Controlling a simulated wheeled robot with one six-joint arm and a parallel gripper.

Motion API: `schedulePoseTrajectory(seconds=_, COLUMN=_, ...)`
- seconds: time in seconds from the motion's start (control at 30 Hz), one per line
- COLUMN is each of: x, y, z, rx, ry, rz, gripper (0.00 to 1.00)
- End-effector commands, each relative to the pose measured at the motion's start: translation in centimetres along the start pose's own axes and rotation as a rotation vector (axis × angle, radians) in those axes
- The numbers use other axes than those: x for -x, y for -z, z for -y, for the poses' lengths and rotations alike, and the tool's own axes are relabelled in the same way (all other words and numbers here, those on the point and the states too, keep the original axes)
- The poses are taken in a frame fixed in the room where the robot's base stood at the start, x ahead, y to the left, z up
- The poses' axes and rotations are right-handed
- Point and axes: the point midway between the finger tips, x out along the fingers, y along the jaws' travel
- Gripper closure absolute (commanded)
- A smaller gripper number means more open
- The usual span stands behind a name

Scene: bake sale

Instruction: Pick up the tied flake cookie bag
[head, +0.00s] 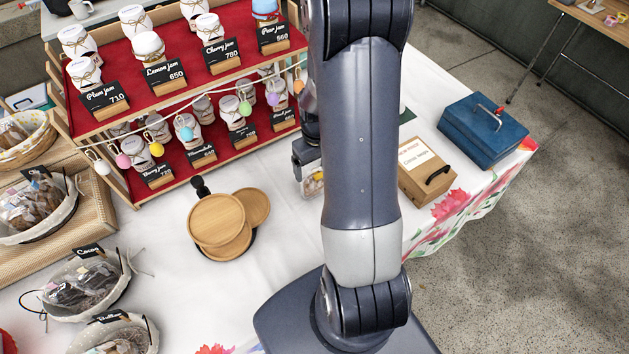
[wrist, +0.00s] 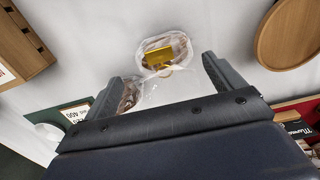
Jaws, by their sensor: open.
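A clear bag with a gold label (wrist: 158,54) lies or stands on the white cloth; I take it for the flake cookie bag. In the wrist view it shows between and slightly beyond the fingers of my gripper (wrist: 161,70), which is open. Brown contents show beside the left finger; I cannot tell if they belong to the same bag. The lower part of the bag is hidden by my gripper. In the head view a small part of the bag (head: 315,183) shows beside my gripper (head: 303,160), mostly hidden by my arm.
Round wooden boards (head: 217,220) lie to the left. A jam rack (head: 180,93) stands behind them. A wooden box (head: 425,172) and a blue cash box (head: 484,130) stand to the right. Baskets of bagged goods (head: 83,284) are at far left. White cloth is clear around the boards.

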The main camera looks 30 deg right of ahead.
Motion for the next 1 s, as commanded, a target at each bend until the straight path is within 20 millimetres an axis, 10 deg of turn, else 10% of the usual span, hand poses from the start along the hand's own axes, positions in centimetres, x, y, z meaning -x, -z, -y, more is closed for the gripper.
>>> schedulePoseTrajectory(seconds=0.53, x=-5.0, y=0.1, z=0.5, rx=0.000, ry=0.000, rz=0.002, gripper=0.11)
schedulePoseTrajectory(seconds=1.0, x=-5.3, y=0.2, z=0.5, rx=0.000, ry=-0.001, rz=-0.001, gripper=0.23)
